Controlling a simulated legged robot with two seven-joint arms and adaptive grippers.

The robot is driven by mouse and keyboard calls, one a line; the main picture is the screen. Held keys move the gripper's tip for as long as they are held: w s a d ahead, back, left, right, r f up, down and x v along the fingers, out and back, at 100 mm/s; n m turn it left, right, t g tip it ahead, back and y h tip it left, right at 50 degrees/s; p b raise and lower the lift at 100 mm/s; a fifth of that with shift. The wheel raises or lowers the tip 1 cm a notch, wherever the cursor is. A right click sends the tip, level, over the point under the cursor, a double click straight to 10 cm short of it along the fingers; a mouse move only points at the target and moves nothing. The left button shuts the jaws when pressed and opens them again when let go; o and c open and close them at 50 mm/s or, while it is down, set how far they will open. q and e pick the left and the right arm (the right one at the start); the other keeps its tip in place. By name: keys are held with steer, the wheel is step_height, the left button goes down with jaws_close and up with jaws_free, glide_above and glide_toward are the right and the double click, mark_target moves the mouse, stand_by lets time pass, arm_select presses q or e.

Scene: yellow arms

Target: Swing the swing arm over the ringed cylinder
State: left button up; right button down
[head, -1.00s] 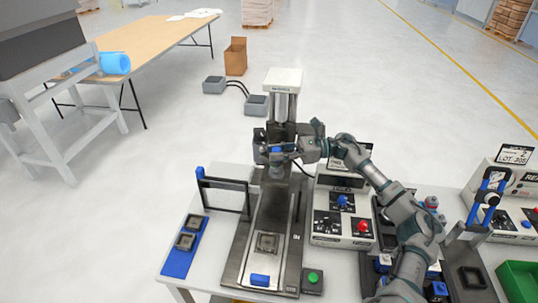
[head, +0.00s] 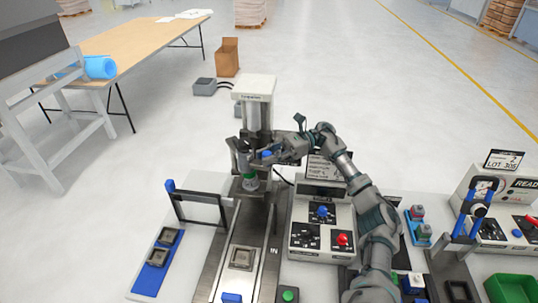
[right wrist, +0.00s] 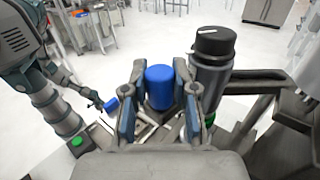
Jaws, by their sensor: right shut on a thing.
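My right gripper (head: 268,156) is shut on the blue knob of the swing arm, in front of the machine's post. In the right wrist view the blue knob (right wrist: 160,87) stands between its two fingers. The swing arm's dark, black-capped head (right wrist: 212,62) is just right of the knob, on a dark bar. In the head view a grey cylinder with a green ring (head: 249,182) shows below the swing arm's head (head: 242,158). I cannot tell whether they line up exactly. My left arm appears at the left of the right wrist view; its fingers are unclear.
A dark gate with a blue knob (head: 170,186) stands left of the metal track. A square part (head: 241,258) sits on the track. A blue tray (head: 147,277) lies left, and a control box (head: 306,242) with blue and red knobs stands right. A green button (head: 288,295) is in front.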

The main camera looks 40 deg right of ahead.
steer(key=shift+d+r, duration=0.15)
steer(key=shift+r, duration=0.15)
steer(key=c, duration=1.1)
jaws_free()
steer(key=shift+w, duration=0.1)
steer(key=shift+o, duration=1.1)
steer(key=shift+w+f, duration=0.1)
steer(key=shift+f, duration=0.1)
step_height(320, 180, up, 10)
steer(key=shift+w+f, duration=0.1)
